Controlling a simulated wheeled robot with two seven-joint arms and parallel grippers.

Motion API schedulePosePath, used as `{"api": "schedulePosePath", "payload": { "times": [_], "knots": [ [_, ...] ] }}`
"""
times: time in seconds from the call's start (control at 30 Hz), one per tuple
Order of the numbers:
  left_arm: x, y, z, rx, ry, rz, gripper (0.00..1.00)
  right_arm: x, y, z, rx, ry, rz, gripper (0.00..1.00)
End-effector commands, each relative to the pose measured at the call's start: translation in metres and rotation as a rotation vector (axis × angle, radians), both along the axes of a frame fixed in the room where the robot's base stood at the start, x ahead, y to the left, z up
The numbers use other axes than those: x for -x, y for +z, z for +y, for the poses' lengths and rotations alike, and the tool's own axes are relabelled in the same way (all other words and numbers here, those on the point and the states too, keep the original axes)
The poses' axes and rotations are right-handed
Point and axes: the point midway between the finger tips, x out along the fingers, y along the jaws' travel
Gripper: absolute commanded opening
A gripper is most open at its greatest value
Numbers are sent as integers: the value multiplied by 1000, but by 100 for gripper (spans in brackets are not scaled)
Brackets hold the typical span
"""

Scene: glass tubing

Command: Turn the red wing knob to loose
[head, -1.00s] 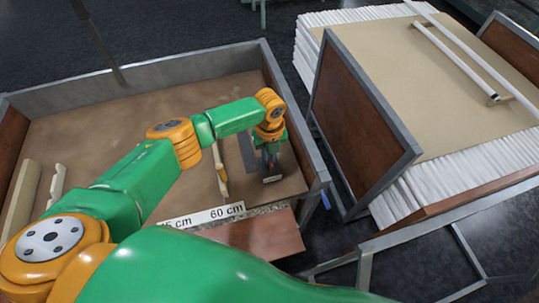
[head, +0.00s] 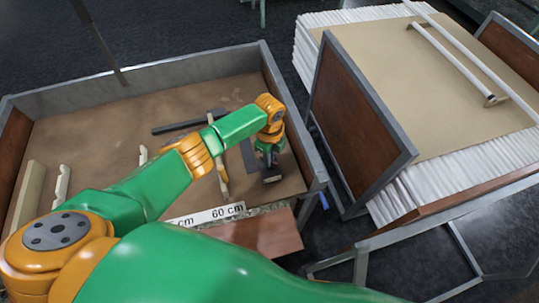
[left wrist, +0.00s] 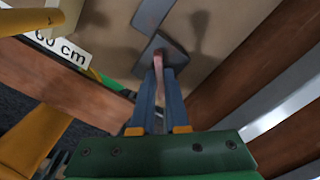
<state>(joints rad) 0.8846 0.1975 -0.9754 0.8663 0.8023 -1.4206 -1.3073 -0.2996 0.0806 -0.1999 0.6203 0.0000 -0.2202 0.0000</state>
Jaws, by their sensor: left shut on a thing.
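My left gripper (head: 268,158) reaches down at the right end of the brown-floored tray table. In the left wrist view its two blue fingers (left wrist: 158,100) are closed on a narrow pinkish-red piece, the red wing knob (left wrist: 158,64). The knob is at a dark grey block (left wrist: 150,48) lying on the brown surface. This block also shows just below the gripper in the head view (head: 271,176). In the head view the knob is too small and covered to make out. My right gripper is not in view.
A ruler strip (head: 228,210) marked 60 cm lies along the front edge. A wooden-handled tool (head: 222,178) and a dark bar (head: 182,126) lie left of the gripper. The metal rim (head: 290,110) borders the table. A cart with stacked white tubes (head: 470,175) stands right.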

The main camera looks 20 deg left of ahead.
Motion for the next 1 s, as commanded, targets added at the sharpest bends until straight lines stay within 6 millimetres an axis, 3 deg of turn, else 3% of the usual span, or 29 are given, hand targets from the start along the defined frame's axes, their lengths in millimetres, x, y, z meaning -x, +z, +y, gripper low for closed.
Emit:
{"api": "schedulePosePath", "payload": {
  "times": [0.6,1.0],
  "knots": [
    [-1,2,0,-1,565,-2,0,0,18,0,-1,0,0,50],
    [-1,1,1,-2,799,-3,0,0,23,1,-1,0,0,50]
  ]
}}
